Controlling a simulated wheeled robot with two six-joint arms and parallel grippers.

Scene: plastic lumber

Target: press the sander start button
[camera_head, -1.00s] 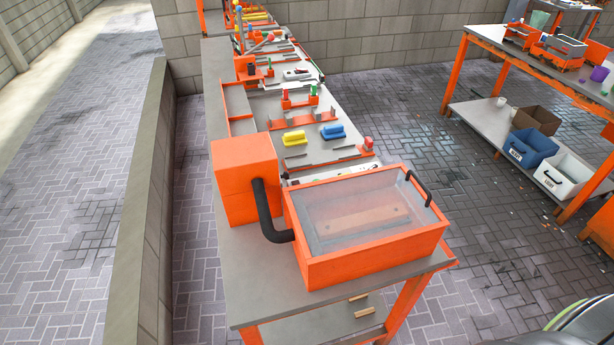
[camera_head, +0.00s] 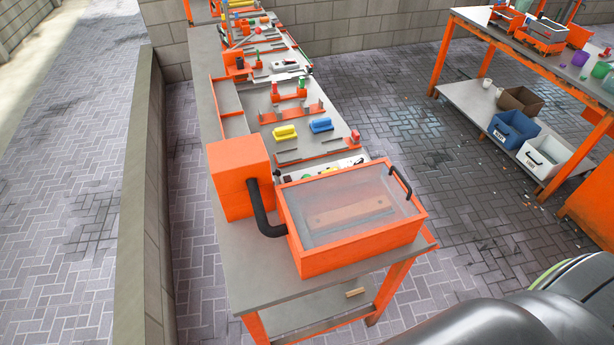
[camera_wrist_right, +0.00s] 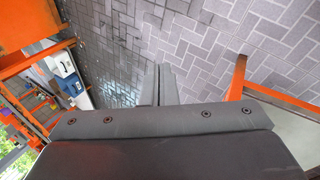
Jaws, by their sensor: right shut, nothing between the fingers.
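The sander is an orange box (camera_head: 362,255) with a clear lid and a black handle (camera_head: 400,184). A flat brown board lies inside, under the lid. A black hose (camera_head: 262,212) joins it to an orange housing (camera_head: 238,178). A white panel (camera_head: 345,166) with small coloured parts lies just behind the box; I cannot tell which part is the start button. My right gripper (camera_wrist_right: 160,68) shows in the right wrist view, shut and empty over the paved floor. My right arm enters the head view at the lower right, apart from the sander. My left gripper is not in view.
The grey bench (camera_head: 240,277) carries yellow (camera_head: 284,132) and blue (camera_head: 321,125) blocks farther back. A low wall stands at left. An orange-legged table (camera_head: 470,20) at right holds bins (camera_head: 512,129) on its lower shelf. Paved floor between is open.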

